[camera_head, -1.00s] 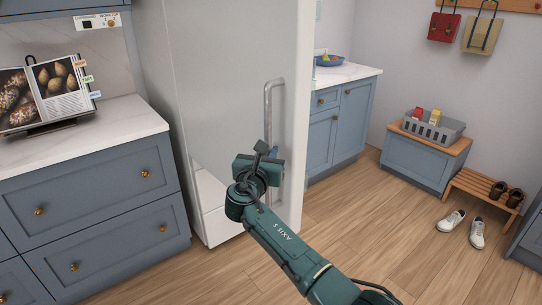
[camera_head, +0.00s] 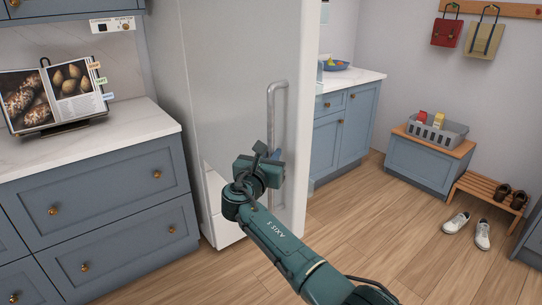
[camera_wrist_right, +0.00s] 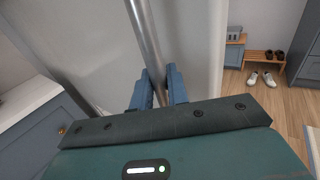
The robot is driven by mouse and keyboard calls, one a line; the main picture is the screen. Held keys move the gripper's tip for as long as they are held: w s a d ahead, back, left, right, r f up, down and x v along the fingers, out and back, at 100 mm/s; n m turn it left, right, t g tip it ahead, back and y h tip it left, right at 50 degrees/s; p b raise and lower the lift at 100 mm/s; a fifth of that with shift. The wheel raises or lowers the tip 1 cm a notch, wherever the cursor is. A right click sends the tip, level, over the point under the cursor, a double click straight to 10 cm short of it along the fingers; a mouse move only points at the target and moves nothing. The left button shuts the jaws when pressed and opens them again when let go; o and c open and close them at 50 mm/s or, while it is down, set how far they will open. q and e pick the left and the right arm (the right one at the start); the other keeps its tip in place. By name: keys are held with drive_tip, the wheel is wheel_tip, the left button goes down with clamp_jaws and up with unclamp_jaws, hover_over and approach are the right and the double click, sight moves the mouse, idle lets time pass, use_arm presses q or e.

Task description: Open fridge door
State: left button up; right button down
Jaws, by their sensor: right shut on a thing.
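The fridge (camera_head: 235,85) is a tall pale grey block in the middle of the head view. A long vertical metal bar handle (camera_head: 271,108) runs near the right edge of its front. My right gripper (camera_head: 273,157) is at the lower part of this handle and shut on it. In the wrist view the handle (camera_wrist_right: 146,40) passes down between the two blue fingers (camera_wrist_right: 159,88). My left gripper is not in view.
Blue drawers with a white counter (camera_head: 140,128) stand close at the left, with a cookbook (camera_head: 55,95) on top. Behind the fridge at right is another blue cabinet (camera_head: 343,135). A bench with a grey basket (camera_head: 438,132), a shoe rack (camera_head: 487,192) and white shoes (camera_head: 482,235) stand farther right. Wood floor is clear between.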

drive_tip(key=shift+a+r, duration=0.25)
drive_tip(key=shift+r, duration=0.15)
drive_tip(key=c, duration=1.6)
unclamp_jaws()
drive_tip(key=shift+w+f, duration=0.1)
drive_tip(key=shift+f, duration=0.05)
drive_tip(key=shift+o, duration=0.7)
drive_tip(key=shift+f, duration=0.15)
drive_tip(key=v, duration=1.3)
